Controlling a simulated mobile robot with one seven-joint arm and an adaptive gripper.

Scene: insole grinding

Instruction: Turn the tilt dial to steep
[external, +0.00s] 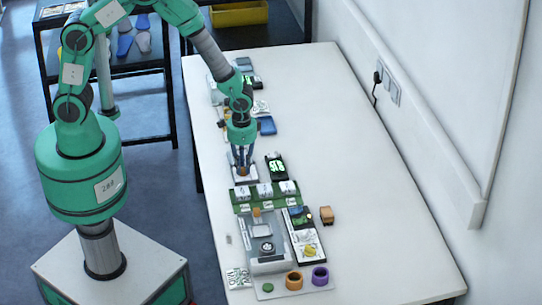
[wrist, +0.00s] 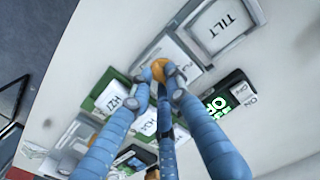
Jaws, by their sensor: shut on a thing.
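The tilt dial (wrist: 158,69) is a small orange round knob on a light grey box, partly covered by my fingers. A square panel lettered TILT (wrist: 226,20) stands next to it in the wrist view. My gripper (wrist: 160,82) has its blue fingers closed around the knob. In the external view my gripper (external: 241,160) points down over a small white unit (external: 246,172) behind the green rack, and the fingers hide the knob there. The dial's pointer and scale marks cannot be read.
Close by are a green rack (external: 241,207) with several white labelled blocks and a black device with a green display (external: 276,167). A grey machine (external: 265,255), orange ring (external: 294,281) and purple ring (external: 320,275) stand at the near end. The table's right side is clear.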

